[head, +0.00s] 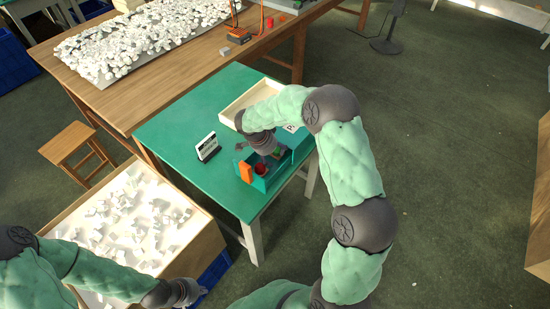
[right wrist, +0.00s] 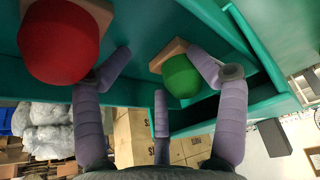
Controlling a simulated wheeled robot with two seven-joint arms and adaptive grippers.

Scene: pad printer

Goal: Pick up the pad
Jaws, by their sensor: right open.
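In the right wrist view a green rounded pad (right wrist: 181,76) on a pale wooden block lies between the spread fingers of my right gripper (right wrist: 161,66), close to the right finger; contact cannot be told. A larger red rounded pad (right wrist: 58,42) on a wooden block is at upper left, outside the left finger. In the head view my right gripper (head: 270,149) reaches down over the teal tray-like machine part (head: 262,184) that holds the red pad (head: 261,168). My left gripper (head: 186,292) hangs at lower left by the wooden bin; its fingers are unclear.
A wooden bin (head: 215,236) of white pieces stands at lower left. The table's left part is clear.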

